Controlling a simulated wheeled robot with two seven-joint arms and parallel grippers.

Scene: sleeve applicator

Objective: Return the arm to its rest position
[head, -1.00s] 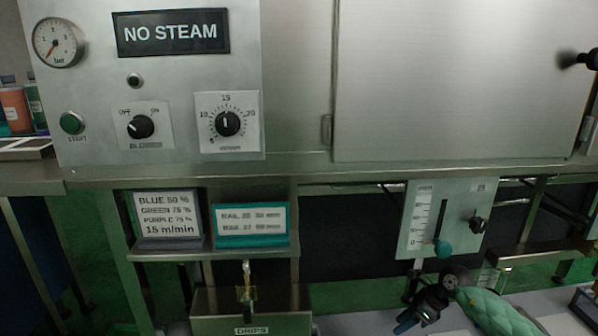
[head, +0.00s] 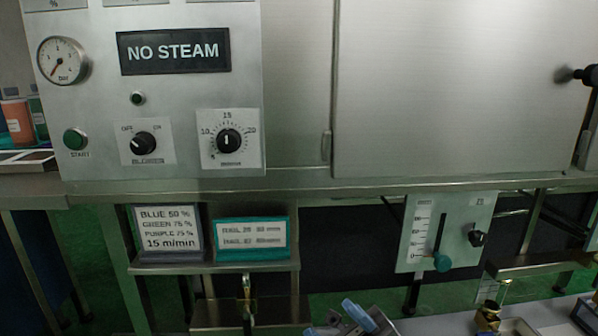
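One gripper of mine (head: 346,321), most likely the right, shows at the bottom edge of the head view, right of the drips box. Its parts are grey with blue pads, and the frame edge cuts off most of it. I cannot tell whether its fingers are apart or closed, and nothing held can be made out. The rest of its arm is out of view. It is in front of and below the steel bench. My other gripper is not in view.
The steel cabinet carries a gauge (head: 63,61), a start button (head: 75,139) and two knobs. Below its ledge are a teal rail card (head: 250,238) and a slider panel (head: 446,232). A brass fitting (head: 488,316) stands at lower right. Green floor shows between the bench legs.

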